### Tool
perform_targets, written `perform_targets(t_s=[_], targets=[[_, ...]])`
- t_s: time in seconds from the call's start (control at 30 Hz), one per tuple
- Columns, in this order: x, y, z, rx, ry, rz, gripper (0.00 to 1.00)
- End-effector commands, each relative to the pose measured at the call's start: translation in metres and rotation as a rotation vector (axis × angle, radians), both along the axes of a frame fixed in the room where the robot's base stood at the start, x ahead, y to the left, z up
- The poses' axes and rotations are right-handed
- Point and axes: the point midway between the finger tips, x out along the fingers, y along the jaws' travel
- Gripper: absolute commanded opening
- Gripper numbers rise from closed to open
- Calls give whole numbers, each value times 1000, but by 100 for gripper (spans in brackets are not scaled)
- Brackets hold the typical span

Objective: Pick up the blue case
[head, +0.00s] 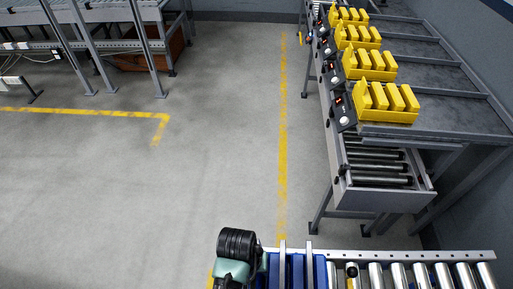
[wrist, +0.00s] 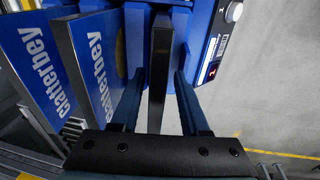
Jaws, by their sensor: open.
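Blue cases lettered "Clatterbey" stand side by side at the left of the wrist view, one at the far left (wrist: 35,60) and one nearer the middle (wrist: 98,62). A dark narrow slab (wrist: 159,60), which looks like another case seen edge-on, stands between the fingers of my gripper (wrist: 160,75). The gripper is open, one finger on each side of the slab; I see no clear contact. A blue holder (wrist: 205,35) is behind them. In the head view, blue slabs (head: 297,272) show at the bottom edge beside my arm, whose fingers are hidden there.
A control box with a red display (wrist: 211,68) sits right of the slab. A roller conveyor (head: 400,272) runs to the right at the bottom. Yellow racks (head: 388,103) line a grey bench at the right. Open floor (head: 215,150) lies ahead.

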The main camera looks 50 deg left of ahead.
Motion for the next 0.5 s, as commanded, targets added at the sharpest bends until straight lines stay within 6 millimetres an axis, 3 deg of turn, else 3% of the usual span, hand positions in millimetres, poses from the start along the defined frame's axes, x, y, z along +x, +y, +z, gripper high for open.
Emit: perform_targets(t_s=[0.03,0.2,0.5], targets=[[-12,-18,-28,-48,39,-10,52],[-12,-17,-28,-45,37,-9,52],[-11,-15,-25,-42,37,-7,0]])
